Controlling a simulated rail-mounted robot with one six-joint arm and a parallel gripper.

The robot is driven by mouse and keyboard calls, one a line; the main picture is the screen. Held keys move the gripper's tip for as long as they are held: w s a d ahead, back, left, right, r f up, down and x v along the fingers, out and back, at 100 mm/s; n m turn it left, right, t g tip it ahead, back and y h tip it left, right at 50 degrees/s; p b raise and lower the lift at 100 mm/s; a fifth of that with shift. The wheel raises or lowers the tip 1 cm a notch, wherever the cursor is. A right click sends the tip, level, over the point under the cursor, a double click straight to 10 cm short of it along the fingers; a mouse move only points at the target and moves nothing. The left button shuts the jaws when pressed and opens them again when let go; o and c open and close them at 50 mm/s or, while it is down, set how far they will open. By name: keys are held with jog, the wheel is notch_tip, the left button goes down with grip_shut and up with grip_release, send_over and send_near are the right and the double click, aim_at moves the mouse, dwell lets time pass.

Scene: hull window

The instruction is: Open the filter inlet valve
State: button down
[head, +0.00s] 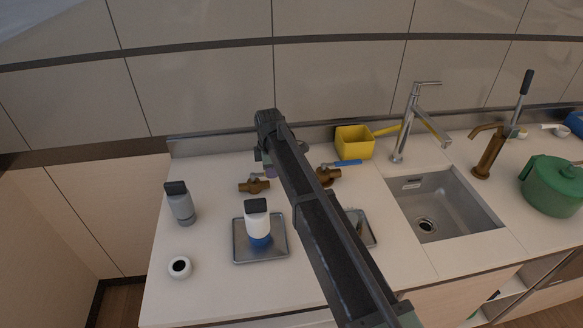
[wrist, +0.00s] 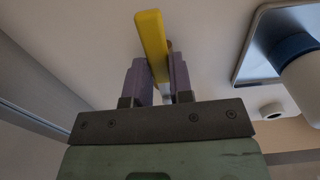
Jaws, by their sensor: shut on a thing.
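A brass valve (head: 254,186) sits on the counter left of my arm, with a short grey lever part running toward my gripper (head: 270,171). In the wrist view my gripper (wrist: 158,80) has its purple fingers shut on a yellow handle (wrist: 151,42), which sticks out beyond them. In the head view the yellow handle is hidden by my arm and fingers. A second brass valve (head: 328,176) with a blue handle (head: 348,163) stands just right of my arm. I cannot read a label that says which valve is the filter inlet.
A white and blue bottle (head: 257,226) stands on a metal tray (head: 242,257). A grey bottle (head: 182,206) and a small white cup (head: 180,266) are at left. A yellow container (head: 353,142), faucet (head: 400,130) and sink (head: 450,208) are at right. Another tray (head: 369,240) is partly hidden by my arm.

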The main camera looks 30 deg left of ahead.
dwell(0.5)
jog(key=c, duration=1)
grip_release()
notch_tip(320, 180, up, 11)
jog(key=p, duration=1)
jog(key=shift+p, duration=0.4)
jog(key=shift+f, duration=0.1)
